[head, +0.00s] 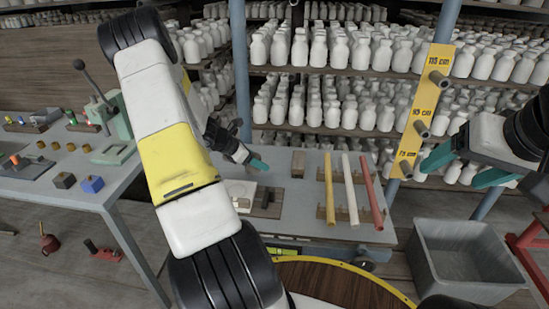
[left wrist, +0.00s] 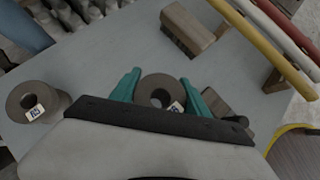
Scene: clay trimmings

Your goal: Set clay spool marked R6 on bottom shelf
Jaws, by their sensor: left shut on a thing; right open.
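My left gripper (left wrist: 161,77) is shut on a grey-brown clay spool (left wrist: 146,84), with one teal finger on each side of it. The spool has a round centre hole and a small white label, whose mark I cannot read surely. Another clay spool (left wrist: 32,92) with a label stands to the left in the left wrist view. In the head view, my left gripper (head: 256,165) is low over the grey table (head: 290,212), and my arm hides much around it. My right gripper (head: 462,168) is open and empty at the right. Which surface is the bottom shelf is unclear.
Yellow, white and red rods (head: 350,190) lie on wooden holders to the right. A grey bin (head: 465,255) stands on the floor. Racks of white bottles (head: 340,85) stand behind, with a yellow height post (head: 425,105).

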